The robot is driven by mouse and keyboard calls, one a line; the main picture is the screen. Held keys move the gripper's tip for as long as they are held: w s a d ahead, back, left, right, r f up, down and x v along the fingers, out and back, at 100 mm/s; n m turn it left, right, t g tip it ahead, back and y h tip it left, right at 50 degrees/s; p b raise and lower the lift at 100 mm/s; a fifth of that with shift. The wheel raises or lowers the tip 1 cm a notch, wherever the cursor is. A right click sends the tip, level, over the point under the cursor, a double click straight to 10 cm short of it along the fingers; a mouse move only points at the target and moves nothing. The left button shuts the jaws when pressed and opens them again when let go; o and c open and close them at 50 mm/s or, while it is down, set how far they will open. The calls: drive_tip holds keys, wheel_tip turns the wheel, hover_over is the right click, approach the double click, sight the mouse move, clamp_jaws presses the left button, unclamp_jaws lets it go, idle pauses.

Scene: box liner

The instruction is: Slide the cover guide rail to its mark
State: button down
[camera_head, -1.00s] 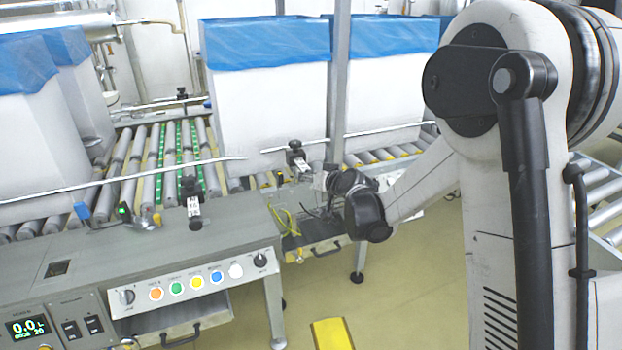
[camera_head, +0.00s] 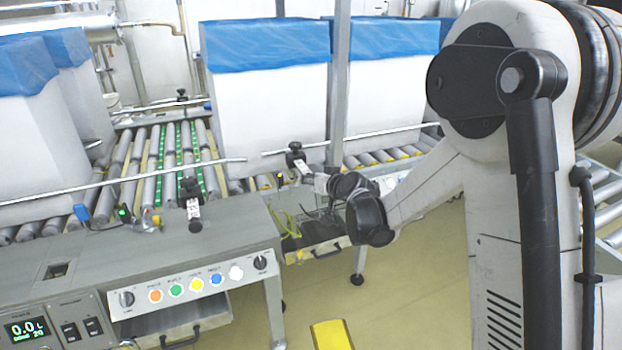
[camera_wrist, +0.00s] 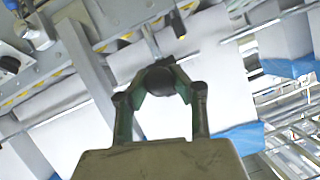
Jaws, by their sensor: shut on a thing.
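My gripper (camera_wrist: 160,92) is shut on a dark rounded knob (camera_wrist: 160,78) in the wrist view. The fingers cover its sides, and a short grey bar shows beyond it. In the head view my gripper (camera_head: 314,182) is at the far right end of the grey bench, small and partly hidden by my wrist. A thin pale guide rail (camera_head: 345,136) runs along the boxes above it, with a black-topped clamp (camera_head: 296,156) close by. I cannot tell how the held knob joins the rail. Yellow marks (camera_wrist: 60,73) lie along a grey strip in the wrist view.
A second pale rail (camera_head: 120,180) crosses the rollers at left, with another clamp (camera_head: 193,200) on the bench. Tall white boxes (camera_head: 265,105) with blue liners stand behind. A metal post (camera_head: 339,80) rises near my gripper. The button panel (camera_head: 195,283) fronts the bench.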

drive_tip(key=shift+s+d, duration=0.25)
drive_tip(key=shift+s, duration=0.4)
drive_tip(key=shift+s+d, duration=0.2)
drive_tip(key=shift+s, duration=0.4)
drive_tip(key=shift+f, duration=0.1)
drive_tip(key=c, duration=1.5)
unclamp_jaws()
drive_tip(key=shift+s, duration=0.1)
drive_tip(key=shift+o, duration=0.6)
drive_tip(key=v, duration=1.2)
